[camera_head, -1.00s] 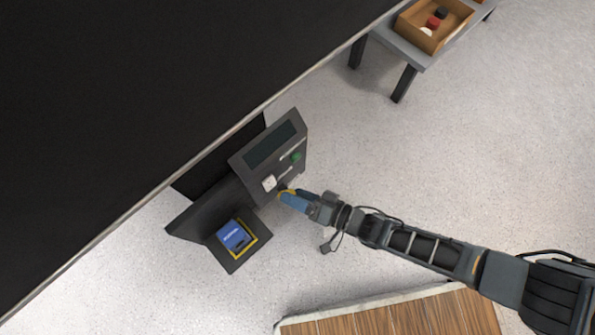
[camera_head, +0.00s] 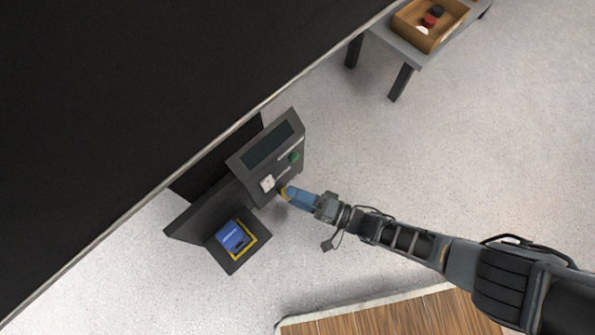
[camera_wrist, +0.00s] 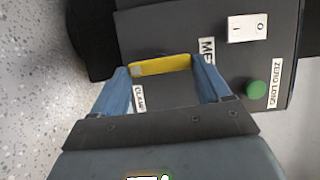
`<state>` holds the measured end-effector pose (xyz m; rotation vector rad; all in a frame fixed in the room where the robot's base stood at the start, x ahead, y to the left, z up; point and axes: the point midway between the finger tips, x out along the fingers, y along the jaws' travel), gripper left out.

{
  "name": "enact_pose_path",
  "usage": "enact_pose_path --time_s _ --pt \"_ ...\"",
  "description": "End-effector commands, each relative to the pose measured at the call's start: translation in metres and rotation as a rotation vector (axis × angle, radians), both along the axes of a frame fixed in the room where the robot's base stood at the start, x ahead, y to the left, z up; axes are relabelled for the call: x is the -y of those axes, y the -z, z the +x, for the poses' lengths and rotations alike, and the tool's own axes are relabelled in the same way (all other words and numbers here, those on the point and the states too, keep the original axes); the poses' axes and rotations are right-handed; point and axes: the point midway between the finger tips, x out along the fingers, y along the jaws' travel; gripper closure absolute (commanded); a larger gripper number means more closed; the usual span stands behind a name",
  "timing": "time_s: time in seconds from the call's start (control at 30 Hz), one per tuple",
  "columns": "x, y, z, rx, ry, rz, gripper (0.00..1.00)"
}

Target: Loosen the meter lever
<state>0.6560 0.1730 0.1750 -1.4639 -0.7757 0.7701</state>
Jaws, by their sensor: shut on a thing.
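The meter lever (camera_wrist: 160,65) is a yellow bar on the front of a dark grey instrument panel (camera_wrist: 140,30). In the wrist view it lies between the two blue fingertips of my gripper (camera_wrist: 164,70), which is shut on it. A label by the lever reads roughly "CLAMP"; another label is partly covered. The lever's pivot is hidden.
A white rocker switch (camera_wrist: 247,28) and a green button (camera_wrist: 255,89) sit close to the lever. A blue block (camera_head: 233,237) rests on the instrument's lower dark plate (camera_head: 236,264). A large black surface (camera_head: 140,80) lies left. Open floor (camera_head: 340,150) surrounds my arm.

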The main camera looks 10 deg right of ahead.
Motion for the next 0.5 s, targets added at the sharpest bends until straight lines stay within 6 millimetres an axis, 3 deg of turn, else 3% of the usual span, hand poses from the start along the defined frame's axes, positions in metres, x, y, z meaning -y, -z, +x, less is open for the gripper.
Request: enact_pose_path --time_s 0.37,0.4,0.5 --pt "0.0009 0.001 -0.0004 -0.002 0.0 0.0 0.54" --pt "0.0009 0.001 -0.0004 -0.001 0.0 0.0 0.21" --pt "0.0007 0.0009 -0.0003 -0.002 0.0 0.0 0.11"
